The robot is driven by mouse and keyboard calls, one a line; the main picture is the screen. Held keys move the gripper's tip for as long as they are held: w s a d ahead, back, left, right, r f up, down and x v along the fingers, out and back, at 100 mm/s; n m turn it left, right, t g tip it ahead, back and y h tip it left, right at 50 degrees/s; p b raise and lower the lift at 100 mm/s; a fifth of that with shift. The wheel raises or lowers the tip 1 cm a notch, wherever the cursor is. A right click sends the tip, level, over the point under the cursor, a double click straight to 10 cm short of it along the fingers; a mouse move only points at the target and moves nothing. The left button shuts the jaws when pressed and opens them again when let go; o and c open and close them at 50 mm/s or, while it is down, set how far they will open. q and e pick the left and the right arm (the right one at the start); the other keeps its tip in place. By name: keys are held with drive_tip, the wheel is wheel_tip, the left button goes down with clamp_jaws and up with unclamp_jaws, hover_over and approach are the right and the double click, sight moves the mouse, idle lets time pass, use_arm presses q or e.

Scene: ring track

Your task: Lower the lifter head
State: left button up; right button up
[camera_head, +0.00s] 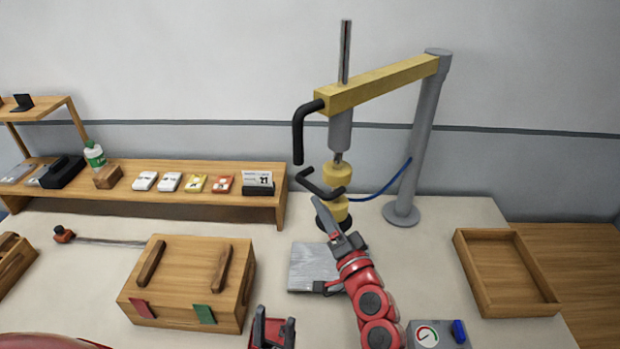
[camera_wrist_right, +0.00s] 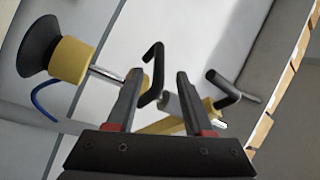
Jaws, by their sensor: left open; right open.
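The lifter stands at the back of the table: a grey post, a yellow beam (camera_head: 375,84) and a yellow lifter head (camera_head: 338,174) with a black cup (camera_head: 333,222) under it. The cup's underside is hidden by my right gripper in the head view. A black bent handle (camera_head: 320,186) sticks out at the head, and another black handle (camera_head: 298,135) hangs from the beam. My right gripper (camera_head: 325,208) is open and points up just below the lower handle. In the right wrist view one black handle (camera_wrist_right: 154,72) shows between its fingers (camera_wrist_right: 158,80); contact cannot be told. My left gripper (camera_head: 273,330) is open and empty at the bottom edge.
A grey metal plate (camera_head: 312,268) lies beside my right arm. A lidded wooden box (camera_head: 190,275) stands left, an empty wooden tray (camera_head: 470,262) right. A wooden shelf (camera_head: 130,198) with small boxes runs along the back. A gauge box (camera_head: 437,335) sits at the front right.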

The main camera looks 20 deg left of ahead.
sight(310, 183)
drive_tip(key=p+x, duration=0.2)
drive_tip(key=x, duration=0.5)
drive_tip(key=shift+w+a, duration=0.25)
drive_tip(key=shift+w, duration=0.1)
clamp_jaws()
idle(1.0)
